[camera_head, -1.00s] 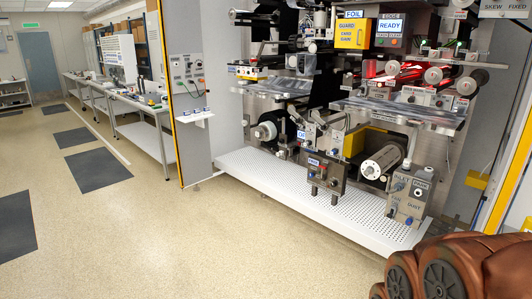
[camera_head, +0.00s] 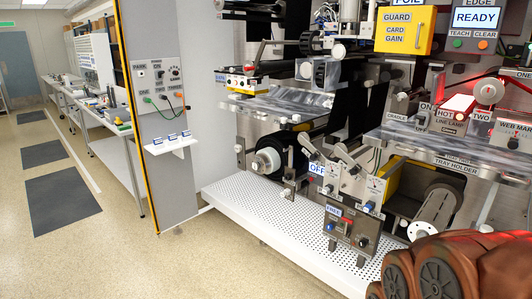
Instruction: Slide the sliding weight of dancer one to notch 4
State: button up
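I cannot make out the sliding weight of dancer one or its notches; nothing in view is clearly labelled as a dancer. A plate partly reading ONE (camera_head: 524,74) is cut by the right edge of the machine, and a plate reading TWO (camera_head: 481,117) sits lower left of it beside a red-lit roller (camera_head: 489,91). My gripper is not in view. Only brown, rounded links of my own arm show at the bottom right, covering part of the machine's lower right.
The machine stands over a white perforated platform (camera_head: 262,212). A yellow GUARD box (camera_head: 404,30) and a READY screen (camera_head: 475,18) are at the top. A grey panel (camera_head: 165,75) with a small shelf (camera_head: 170,145) stands left. Open floor (camera_head: 140,265) lies at the lower left.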

aim_at(314, 157)
jog(key=i, duration=2.05)
jog(key=u, duration=1.35)
